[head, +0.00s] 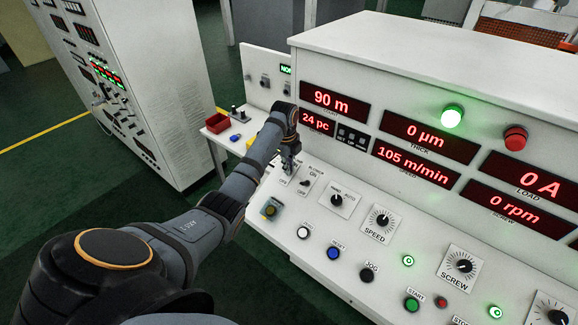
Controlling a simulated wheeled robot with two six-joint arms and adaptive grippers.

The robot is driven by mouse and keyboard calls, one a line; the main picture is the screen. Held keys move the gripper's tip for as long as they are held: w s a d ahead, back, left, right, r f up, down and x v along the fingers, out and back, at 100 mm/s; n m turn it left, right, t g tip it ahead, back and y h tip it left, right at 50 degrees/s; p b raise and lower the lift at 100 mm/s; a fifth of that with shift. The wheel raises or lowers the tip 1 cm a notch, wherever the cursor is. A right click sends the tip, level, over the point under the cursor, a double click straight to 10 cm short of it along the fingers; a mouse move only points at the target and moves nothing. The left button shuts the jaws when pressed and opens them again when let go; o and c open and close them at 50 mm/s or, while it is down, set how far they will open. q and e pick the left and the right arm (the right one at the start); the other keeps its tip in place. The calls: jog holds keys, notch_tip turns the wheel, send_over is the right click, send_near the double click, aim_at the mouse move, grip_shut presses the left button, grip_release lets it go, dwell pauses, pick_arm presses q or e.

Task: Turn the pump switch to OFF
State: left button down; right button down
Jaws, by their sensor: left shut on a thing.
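My left arm reaches from the lower left to the left end of the sloped control panel. My left gripper (289,164) points down and is shut on the knob of the leftmost switch, which I take for the pump switch (284,179). The gripper hides the knob and the upper label; the word OFF shows at the plate's lower edge. I cannot tell which way the knob points. My right gripper is not in view.
Close on the right is a similar ON/OFF switch (308,183), then a HAND/AUTO knob (337,200) and SPEED dial (381,221). A yellow-grey button box (270,209) sits in front. A red bin (218,123) stands on the side shelf. Red displays rise behind.

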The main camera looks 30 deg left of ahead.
pick_arm(q)
jog(key=shift+s+a+t, duration=0.1)
jog(key=shift+s+t, duration=0.15)
jog(key=shift+t, duration=0.45)
jog(key=shift+s+f+t+b, duration=0.15)
jog(key=shift+s+t, duration=0.1)
jog(key=shift+t, duration=0.35)
jog(key=shift+s+f+t+b, duration=0.15)
jog(key=shift+s+t, duration=0.05)
jog(key=shift+t, duration=0.4)
jog(key=t+b, duration=0.1)
jog(key=s+t+b, duration=0.1)
jog(key=t, duration=0.1)
jog(key=shift+f+h, duration=0.3)
jog(key=shift+f, duration=0.1)
jog(key=shift+s+f+t+b, duration=0.1)
jog(key=shift+s+t+b, duration=0.05)
jog(key=shift+t+b, duration=1)
jog(key=c, duration=1.5)
grip_release()
notch_tip(320, 180, up, 10)
jog(key=shift+r, duration=0.1)
